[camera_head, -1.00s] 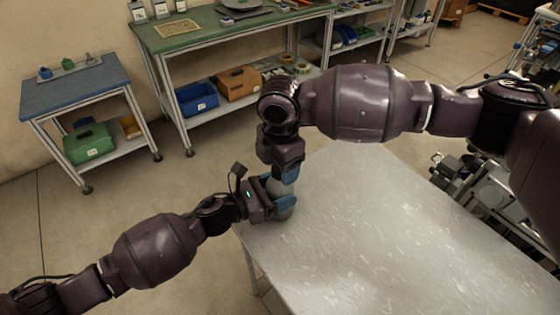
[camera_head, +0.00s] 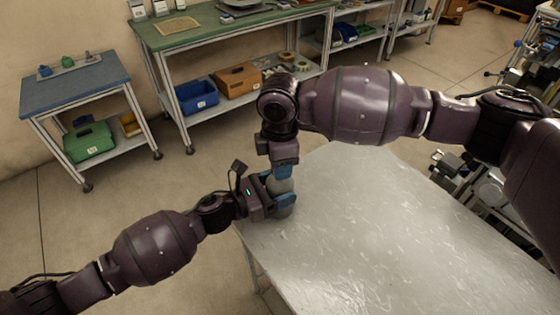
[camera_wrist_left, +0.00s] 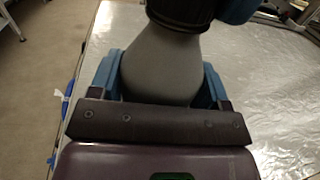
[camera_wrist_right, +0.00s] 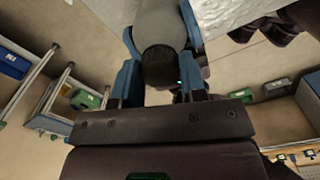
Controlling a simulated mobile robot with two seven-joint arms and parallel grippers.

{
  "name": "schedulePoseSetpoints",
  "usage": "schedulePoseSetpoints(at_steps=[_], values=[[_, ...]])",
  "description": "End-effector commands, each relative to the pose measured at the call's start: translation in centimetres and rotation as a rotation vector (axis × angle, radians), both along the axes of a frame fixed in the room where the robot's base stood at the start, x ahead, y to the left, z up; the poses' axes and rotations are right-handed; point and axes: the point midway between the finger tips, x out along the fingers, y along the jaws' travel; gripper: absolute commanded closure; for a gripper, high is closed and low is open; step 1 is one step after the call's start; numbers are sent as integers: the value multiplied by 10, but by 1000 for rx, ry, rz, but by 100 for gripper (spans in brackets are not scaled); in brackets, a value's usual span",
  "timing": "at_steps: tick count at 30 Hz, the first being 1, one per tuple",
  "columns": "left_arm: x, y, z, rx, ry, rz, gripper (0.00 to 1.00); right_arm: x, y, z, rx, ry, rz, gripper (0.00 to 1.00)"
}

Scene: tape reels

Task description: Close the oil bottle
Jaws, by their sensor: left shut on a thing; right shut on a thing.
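The grey oil bottle (camera_head: 281,186) is held over the left corner of the metal table. In the left wrist view its grey body (camera_wrist_left: 160,65) sits between the blue fingers of my left gripper (camera_head: 282,197), which is shut on it. My right gripper (camera_head: 283,172) comes down from above and is shut on the black cap (camera_wrist_right: 160,64) at the bottle's top. The cap also shows at the upper edge of the left wrist view (camera_wrist_left: 178,14). The cap lines up with the neck; whether it is fully tight I cannot tell.
The scratched metal table (camera_head: 370,230) is bare to the right of the bottle. A blue-topped bench (camera_head: 75,88) and a green-topped bench (camera_head: 215,32) with a blue bin (camera_head: 197,97) and a brown box (camera_head: 238,81) stand behind, beyond open floor.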

Motion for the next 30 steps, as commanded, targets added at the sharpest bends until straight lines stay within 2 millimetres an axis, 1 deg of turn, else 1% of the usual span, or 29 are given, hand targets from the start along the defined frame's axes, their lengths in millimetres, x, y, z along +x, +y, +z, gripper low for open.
schedulePoseSetpoints(at_steps=[1, 2, 6, 7, 15, 19, 23, 30], values=[[0, 0, -1, 1, 2, 1, 96, 0, 0, 0, 0, 1, 2, 90], [0, 0, -1, 1, 2, 1, 96, 0, 0, 0, 0, 1, 2, 57], [0, 0, -1, 2, 1, 1, 96, 0, 0, 0, 0, 1, 3, 35], [0, 0, -1, 2, 1, 1, 96, 0, 0, 0, 0, 1, 3, 32], [0, 0, -1, 2, 1, 1, 96, 0, 0, 1, 0, 0, 4, 32], [0, 0, -1, 2, 1, 1, 96, 0, 0, 8, 0, -1, 4, 32], [0, 0, -1, 2, 1, 1, 96, 1, 0, 26, 2, -3, 4, 32], [0, 0, -1, 2, 1, 1, 96, 0, 0, 73, 1, -2, 5, 32]])
